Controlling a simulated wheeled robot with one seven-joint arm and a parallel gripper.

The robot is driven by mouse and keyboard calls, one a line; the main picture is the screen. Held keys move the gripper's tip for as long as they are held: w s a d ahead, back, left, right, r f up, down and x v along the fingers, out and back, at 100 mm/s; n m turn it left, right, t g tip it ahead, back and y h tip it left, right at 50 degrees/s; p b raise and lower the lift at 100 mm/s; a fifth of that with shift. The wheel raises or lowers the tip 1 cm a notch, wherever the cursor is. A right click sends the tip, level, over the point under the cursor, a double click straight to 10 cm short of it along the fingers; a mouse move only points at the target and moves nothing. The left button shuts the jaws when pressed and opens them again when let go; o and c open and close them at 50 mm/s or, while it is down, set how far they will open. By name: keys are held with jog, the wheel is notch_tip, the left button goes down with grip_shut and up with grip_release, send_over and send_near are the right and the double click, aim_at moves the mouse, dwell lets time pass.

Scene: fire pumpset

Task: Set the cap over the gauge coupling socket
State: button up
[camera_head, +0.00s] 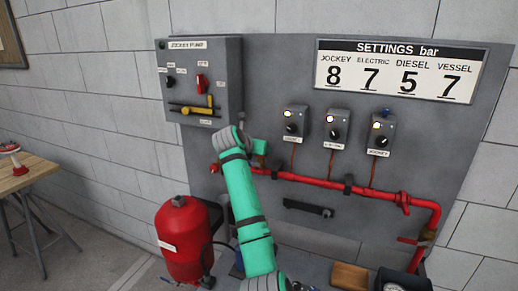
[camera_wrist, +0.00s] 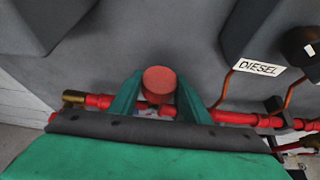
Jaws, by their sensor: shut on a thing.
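My gripper (camera_wrist: 160,82) is shut on a round red cap (camera_wrist: 159,79), with one green finger on each side of it. In the wrist view the cap's flat round face shows, in front of the grey panel and just above the red pipe. In the head view my gripper (camera_head: 260,147) is near the panel, above the left part of the pipe, partly hidden by my arm. I cannot make out the cap clearly there. A brass fitting (camera_wrist: 73,97) is on the pipe's left end, apart from the cap. I cannot identify the gauge coupling socket with certainty.
The red pipe (camera_head: 330,184) runs along the panel and bends down at the right. The jockey pump box (camera_head: 200,80) is at upper left, and small switch boxes (camera_head: 337,128) are to the right. A red tank (camera_head: 183,238) stands below left.

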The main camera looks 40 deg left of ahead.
dwell(0.3)
jog(key=o, duration=1.2)
jog(key=v, duration=1)
jog(key=shift+s+r, duration=0.2)
jog(key=shift+s, duration=0.15)
